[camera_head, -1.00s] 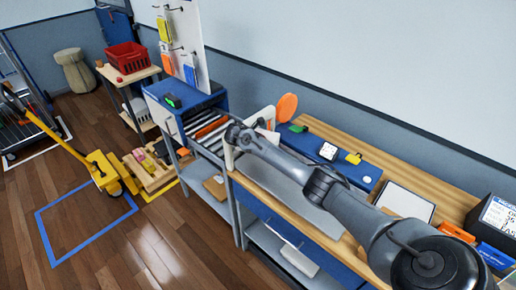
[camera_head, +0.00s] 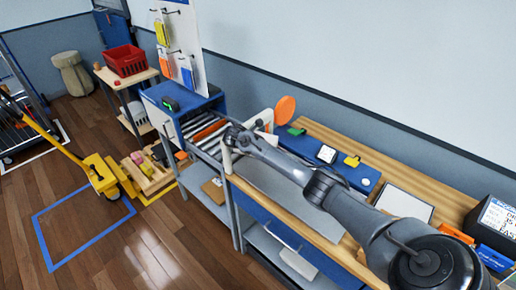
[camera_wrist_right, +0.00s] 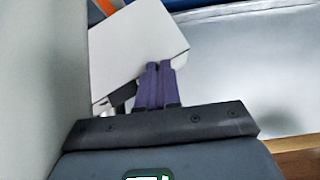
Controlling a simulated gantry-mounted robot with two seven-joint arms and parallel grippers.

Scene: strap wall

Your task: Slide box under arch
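A white box (camera_wrist_right: 135,42) fills the upper left of the right wrist view. In the head view, only a small part of what looks like this box (camera_head: 267,137) shows behind my right arm. The pale arch (camera_head: 227,156) stands at the left end of the workbench, where the rollers begin; my arm hides its middle. My right gripper (camera_wrist_right: 159,66) has its purple fingers together, with the tips at the near edge of the box. Contact is unclear, and nothing shows between the fingers. My left gripper is not in view.
A roller conveyor (camera_head: 208,131) lies left of the arch. The grey bench plate (camera_head: 285,190) looks clear. A blue strip with small devices (camera_head: 345,170) runs along the back, and a white sheet (camera_head: 405,203) lies to the right.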

